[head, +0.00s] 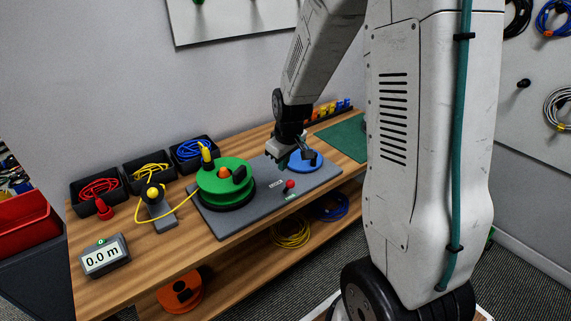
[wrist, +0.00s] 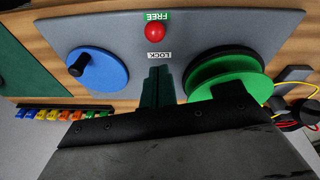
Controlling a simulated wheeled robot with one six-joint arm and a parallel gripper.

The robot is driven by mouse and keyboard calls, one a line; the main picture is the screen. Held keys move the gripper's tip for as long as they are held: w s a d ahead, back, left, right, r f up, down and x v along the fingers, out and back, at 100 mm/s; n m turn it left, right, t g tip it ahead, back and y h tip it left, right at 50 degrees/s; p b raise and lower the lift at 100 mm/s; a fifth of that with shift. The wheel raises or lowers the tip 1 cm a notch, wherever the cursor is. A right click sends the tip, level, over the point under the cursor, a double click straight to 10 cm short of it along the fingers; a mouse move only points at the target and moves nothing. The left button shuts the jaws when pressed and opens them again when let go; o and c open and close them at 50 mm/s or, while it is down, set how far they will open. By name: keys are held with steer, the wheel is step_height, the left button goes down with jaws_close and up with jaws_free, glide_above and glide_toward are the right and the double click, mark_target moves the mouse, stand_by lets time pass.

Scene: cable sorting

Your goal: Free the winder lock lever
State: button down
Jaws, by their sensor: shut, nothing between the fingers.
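The winder lock lever shows as a red ball knob (wrist: 155,33) on the grey base plate (wrist: 205,24). In the wrist view it lies between the green FREE label (wrist: 158,16) and the LOCK label (wrist: 163,54), nearer FREE; its arm is hidden. In the head view the knob (head: 289,184) stands beside the green winder drum (head: 222,173). My gripper (wrist: 159,72) is shut and empty, its fingertips apart from the knob on the LOCK side. In the head view my gripper (head: 284,160) is above the back of the plate.
A blue disc (wrist: 93,67) with a black crank knob lies on the plate, left of my fingers in the wrist view. The green drum (wrist: 228,83) is to their right. Cable bins (head: 147,168) and a length meter (head: 105,256) reading 0.0 m stand on the bench.

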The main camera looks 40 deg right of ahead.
steer(key=s+r, duration=0.7)
steer(key=r, duration=0.1)
steer(key=shift+s+a+r, duration=0.2)
steer(key=shift+s+a, duration=0.05)
steer(key=shift+a, duration=0.1)
stand_by(0.3)
steer(key=s+a+r, duration=0.3)
steer(key=s, duration=0.3)
steer(key=s+a+r+m, duration=0.1)
steer(key=s+a+r, duration=0.3)
steer(key=s, duration=0.2)
steer(key=s+a+r+m+g, duration=0.1)
steer(key=s+a+r, duration=0.3)
steer(key=s, duration=0.2)
steer(key=shift+s+a, duration=0.15)
steer(key=shift+s, duration=0.25)
